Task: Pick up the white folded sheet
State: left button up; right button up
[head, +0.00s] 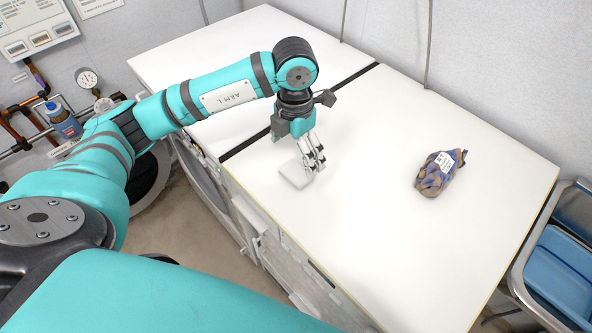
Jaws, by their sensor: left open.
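The white folded sheet (294,174) is a small, flat white block lying on the white top of the machines, near the front edge. My left gripper (314,166) points down over the right side of the sheet, with its fingers apart. The fingers hide part of the sheet's right edge, and I cannot tell whether they touch it. My right gripper is not in view.
A net bag of brown items with a white label (440,173) lies on the right of the white worktop (420,260). The worktop between sheet and bag is clear.

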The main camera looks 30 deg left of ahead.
aim_at(298, 170)
pick_arm(q)
jog(key=shift+d+f, duration=0.1)
jog(key=shift+f, duration=0.25)
jog(key=f, duration=0.1)
jog(key=f+p, duration=0.1)
jog(key=f, duration=0.1)
jog(key=shift+s+d+f+p, duration=0.15)
jog(key=shift+d+f+p, duration=0.1)
jog(key=shift+d+p, duration=0.05)
jog(key=shift+f, duration=0.6)
jog(key=c, duration=0.9)
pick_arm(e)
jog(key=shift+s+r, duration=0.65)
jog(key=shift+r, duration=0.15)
